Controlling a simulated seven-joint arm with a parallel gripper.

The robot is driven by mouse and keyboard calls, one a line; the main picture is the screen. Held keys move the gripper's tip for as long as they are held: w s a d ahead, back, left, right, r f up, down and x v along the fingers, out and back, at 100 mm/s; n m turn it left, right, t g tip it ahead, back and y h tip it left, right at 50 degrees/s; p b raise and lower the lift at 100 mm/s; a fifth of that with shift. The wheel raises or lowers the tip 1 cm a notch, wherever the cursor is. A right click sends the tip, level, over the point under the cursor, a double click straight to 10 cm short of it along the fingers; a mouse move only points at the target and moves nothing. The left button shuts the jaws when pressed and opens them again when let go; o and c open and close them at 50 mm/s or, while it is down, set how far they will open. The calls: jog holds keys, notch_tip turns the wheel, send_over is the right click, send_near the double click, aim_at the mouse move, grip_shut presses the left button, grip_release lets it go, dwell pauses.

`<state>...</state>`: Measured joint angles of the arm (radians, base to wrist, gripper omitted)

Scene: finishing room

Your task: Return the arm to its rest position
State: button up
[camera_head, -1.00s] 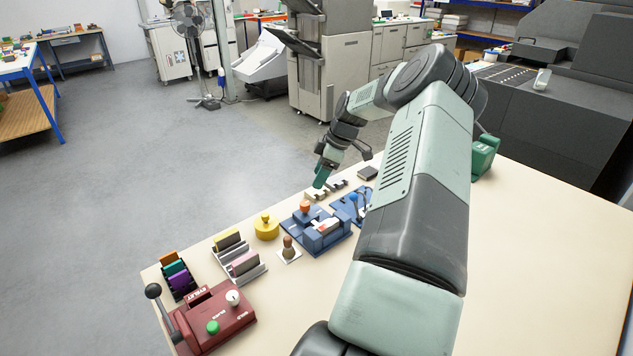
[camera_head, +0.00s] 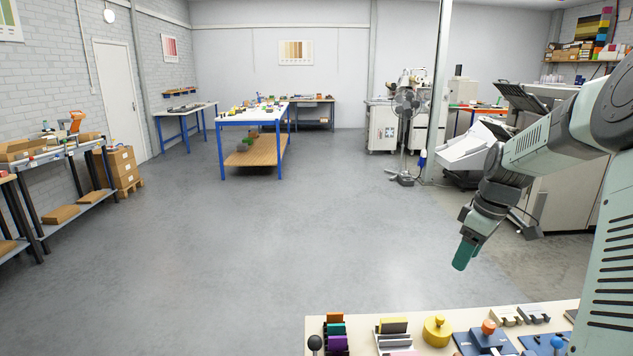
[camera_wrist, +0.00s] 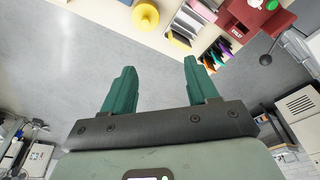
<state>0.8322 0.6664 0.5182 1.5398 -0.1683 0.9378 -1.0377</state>
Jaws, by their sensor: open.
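My arm reaches in from the right of the head view. My gripper (camera_head: 464,254) hangs at its end, with green fingers pointing down, beyond and above the far edge of the workbench (camera_head: 372,316). In the wrist view my gripper (camera_wrist: 158,80) shows two green fingers spread apart with only grey floor between them. It is open and empty, and touches nothing that I can see.
On the bench are a yellow round knob piece (camera_head: 437,331), a blue fixture with an orange knob (camera_head: 487,338), a rack of coloured blocks (camera_head: 336,335) and a black ball lever (camera_head: 315,343). The wrist view shows a red box (camera_wrist: 262,14). Open floor lies beyond; a fan (camera_head: 405,105) stands farther back.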

jog(key=s+a+r+m+h, duration=0.1)
jog(key=s+a+r+m, duration=0.1)
jog(key=s+a+r, duration=0.6)
jog(key=s+a+r+m+h, duration=0.1)
jog(key=s+a+r+m, duration=0.15)
jog(key=a+r, duration=0.55)
jog(key=s+a+m+t, duration=0.1)
jog(key=s+a+t, duration=0.1)
jog(key=s, duration=0.7)
jog(key=s+a+m+t, duration=0.2)
jog(key=s+a, duration=0.2)
jog(key=s, duration=0.6)
jog(key=shift+a, duration=0.4)
jog(key=shift+r, duration=0.15)
